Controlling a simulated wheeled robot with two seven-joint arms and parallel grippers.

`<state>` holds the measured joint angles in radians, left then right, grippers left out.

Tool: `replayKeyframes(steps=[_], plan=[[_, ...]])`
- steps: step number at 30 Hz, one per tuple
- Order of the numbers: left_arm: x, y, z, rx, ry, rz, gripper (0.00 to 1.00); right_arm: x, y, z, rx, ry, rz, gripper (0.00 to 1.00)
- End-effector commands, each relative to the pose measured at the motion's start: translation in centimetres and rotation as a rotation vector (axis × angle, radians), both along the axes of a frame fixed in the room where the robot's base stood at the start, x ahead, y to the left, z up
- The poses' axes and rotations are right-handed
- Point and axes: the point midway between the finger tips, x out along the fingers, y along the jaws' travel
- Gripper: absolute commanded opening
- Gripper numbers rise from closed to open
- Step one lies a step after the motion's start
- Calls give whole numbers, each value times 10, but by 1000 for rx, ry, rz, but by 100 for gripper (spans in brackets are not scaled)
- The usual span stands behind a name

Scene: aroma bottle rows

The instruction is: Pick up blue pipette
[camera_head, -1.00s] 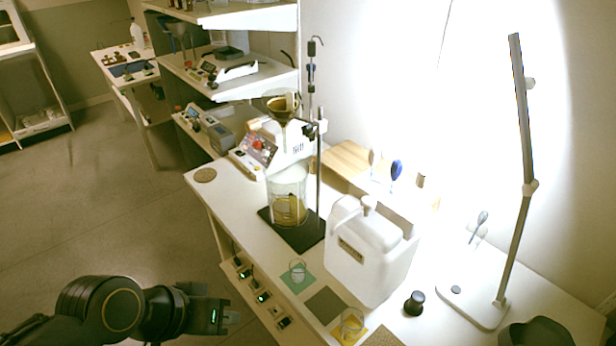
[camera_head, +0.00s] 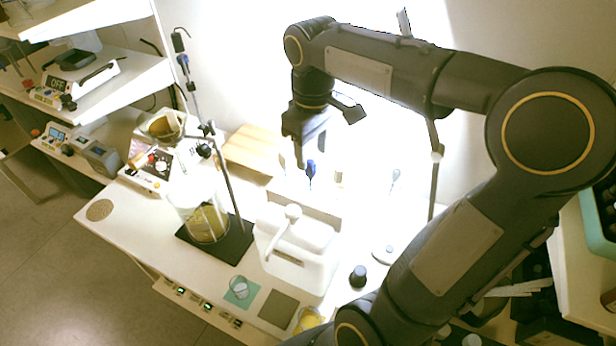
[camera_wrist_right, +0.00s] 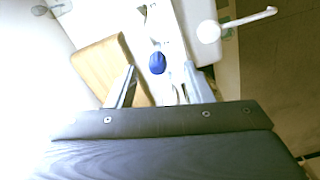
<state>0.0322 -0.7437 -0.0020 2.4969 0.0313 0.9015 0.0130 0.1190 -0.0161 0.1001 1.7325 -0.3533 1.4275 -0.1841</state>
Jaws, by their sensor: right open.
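In the right wrist view the blue bulb (camera_wrist_right: 157,63) lies between and just beyond the two open fingers (camera_wrist_right: 160,82), with nothing held. I cannot tell whether a finger touches it. The lower part of the pipette is hard to see in the glare. My left gripper is not in view.
A wooden board (camera_head: 252,148) lies to the left. A beaker (camera_head: 205,218) on a dark stand base is further left. A black-capped bottle (camera_head: 358,276) is to the right. My right arm covers much of the right side.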

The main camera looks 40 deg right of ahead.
Motion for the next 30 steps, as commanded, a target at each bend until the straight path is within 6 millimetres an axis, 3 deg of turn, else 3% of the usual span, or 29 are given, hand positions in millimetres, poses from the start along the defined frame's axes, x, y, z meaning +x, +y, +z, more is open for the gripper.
replayKeyframes(steps=[9,18,25,30], plan=[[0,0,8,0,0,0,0,5,-2,-44,1,4,-1,47],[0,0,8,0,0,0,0,5,-1,-49,1,0,-1,47],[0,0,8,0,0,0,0,5,-1,-49,1,0,-1,16],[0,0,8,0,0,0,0,5,-1,-48,1,-1,-1,15]])
